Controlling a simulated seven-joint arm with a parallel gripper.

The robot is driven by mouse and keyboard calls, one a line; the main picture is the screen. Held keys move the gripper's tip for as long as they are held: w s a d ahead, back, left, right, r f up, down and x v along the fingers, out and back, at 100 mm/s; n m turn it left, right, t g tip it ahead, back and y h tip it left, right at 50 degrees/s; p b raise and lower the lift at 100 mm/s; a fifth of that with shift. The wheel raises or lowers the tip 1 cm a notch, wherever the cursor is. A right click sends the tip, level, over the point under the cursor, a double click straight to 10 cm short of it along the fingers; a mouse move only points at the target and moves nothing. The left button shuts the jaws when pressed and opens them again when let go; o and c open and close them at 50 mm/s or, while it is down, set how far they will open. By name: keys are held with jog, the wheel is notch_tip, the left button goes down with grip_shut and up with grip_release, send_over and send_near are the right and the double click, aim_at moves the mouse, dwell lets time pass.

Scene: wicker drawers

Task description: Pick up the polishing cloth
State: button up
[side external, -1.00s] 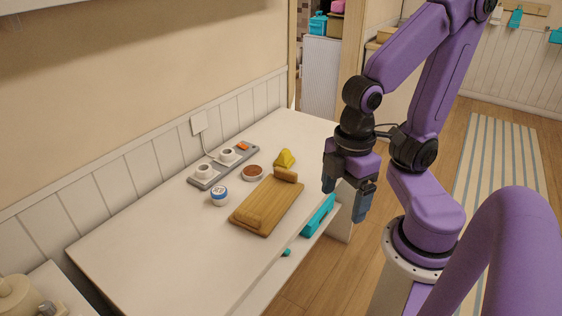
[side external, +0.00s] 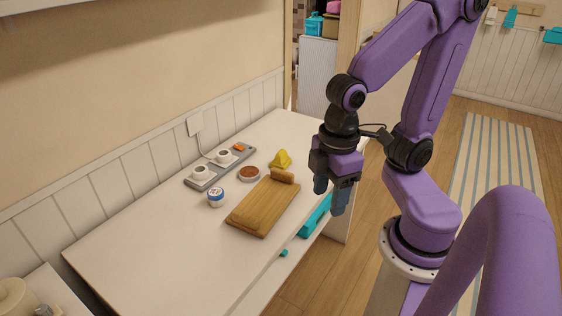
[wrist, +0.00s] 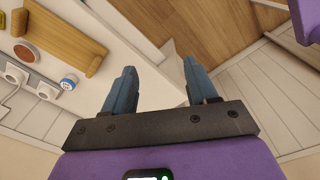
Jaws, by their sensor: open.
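A yellow crumpled piece (side external: 281,159), which looks like the polishing cloth, lies on the white table behind the wooden board. Only a sliver of yellow (wrist: 2,20) shows at the left edge of the wrist view. My gripper (side external: 330,200) is above the right edge of the table, to the right of the board and the yellow piece, and apart from both. In the wrist view, my gripper (wrist: 160,68) has its fingers spread, with nothing between them.
The wooden board (side external: 262,210) lies near the front edge. A teal item (side external: 315,216) sits below the edge. The left tabletop is clear.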

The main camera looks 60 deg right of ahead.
jog(key=w+d+f+m+t+h, duration=0.1)
jog(key=w+d+m, duration=0.2)
jog(key=w+m, duration=0.65)
jog(key=w+d+m+h, duration=0.1)
jog(key=w+d+m, duration=0.3)
jog(key=w, duration=1.1)
jog(key=m+g+h, duration=0.1)
jog(key=m+h, duration=0.2)
jog(key=m, duration=1.2)
send_over(281, 151)
jog(key=a, duration=0.1)
notch_tip(281, 151, down, 18)
jog(key=shift+w+a+f, duration=0.1)
jog(key=shift+w+f, duration=0.05)
jog(key=x, duration=0.2)
jog(key=a+x, duration=0.1)
jog(key=x, duration=0.1)
jog(key=shift+d+f, duration=0.25)
jog(key=shift+f, duration=0.3)
jog(key=shift+d+f, duration=0.2)
jog(key=shift+f, duration=0.3)
jog(key=shift+c, duration=0.3)
